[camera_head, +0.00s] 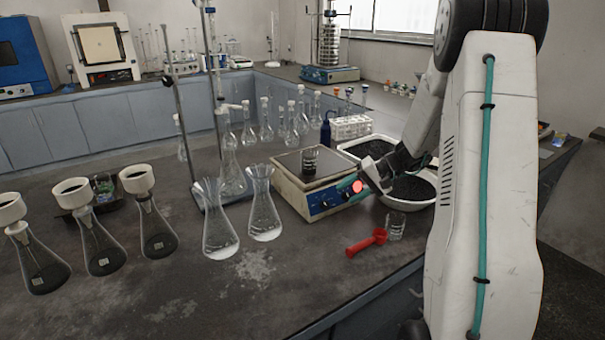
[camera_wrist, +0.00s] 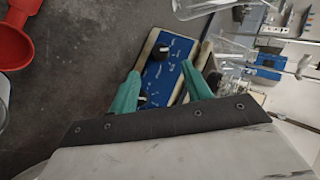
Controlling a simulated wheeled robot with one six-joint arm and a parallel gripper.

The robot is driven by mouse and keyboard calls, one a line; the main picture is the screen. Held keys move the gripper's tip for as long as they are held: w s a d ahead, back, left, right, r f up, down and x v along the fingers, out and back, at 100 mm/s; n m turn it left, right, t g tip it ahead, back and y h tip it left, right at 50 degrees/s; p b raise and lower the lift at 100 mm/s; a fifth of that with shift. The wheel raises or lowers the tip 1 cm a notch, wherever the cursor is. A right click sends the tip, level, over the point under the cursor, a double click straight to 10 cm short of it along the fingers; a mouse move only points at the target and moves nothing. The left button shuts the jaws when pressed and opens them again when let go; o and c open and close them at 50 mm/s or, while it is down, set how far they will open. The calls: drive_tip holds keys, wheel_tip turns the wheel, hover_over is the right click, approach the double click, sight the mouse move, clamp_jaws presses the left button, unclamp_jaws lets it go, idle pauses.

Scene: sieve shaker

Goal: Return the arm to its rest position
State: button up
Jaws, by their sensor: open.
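My arm reaches in from the right over the dark bench. My gripper (camera_head: 373,178) hangs above the bench beside the right front corner of a blue-fronted benchtop device (camera_head: 322,203). In the wrist view my gripper (camera_wrist: 163,84) shows two teal fingers spread apart with nothing between them. Behind the fingers lies the device's blue panel (camera_wrist: 166,66) with dark knobs. I cannot tell whether a finger touches the device. A small glass beaker (camera_head: 310,160) stands on the device's top plate.
A red scoop (camera_head: 367,242) and a glass beaker (camera_head: 396,226) are near the front edge. White trays of dark granules (camera_head: 412,203) sit by my gripper. Conical flasks (camera_head: 220,235) stand left of the device. A sieve stack (camera_head: 329,42) is on the back counter.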

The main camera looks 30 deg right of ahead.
drive_tip(key=s+a+r+n+g+h, duration=0.1)
drive_tip(key=s+a+r+n+h, duration=0.1)
drive_tip(key=s+a+r, duration=0.3)
drive_tip(key=s+a+r+n+g+h, duration=0.2)
drive_tip(key=s+a+r, duration=0.4)
drive_tip(key=s+a, duration=0.5)
drive_tip(key=s+a+r+n+g+h, duration=0.1)
drive_tip(key=s+a+r, duration=0.5)
drive_tip(key=s, duration=0.9)
drive_tip(key=a+n+h, duration=0.1)
drive_tip(key=a+h, duration=0.1)
drive_tip(key=a, duration=0.1)
drive_tip(key=shift+n+g+h, duration=0.3)
drive_tip(key=shift+g, duration=0.1)
drive_tip(key=shift+a, duration=0.1)
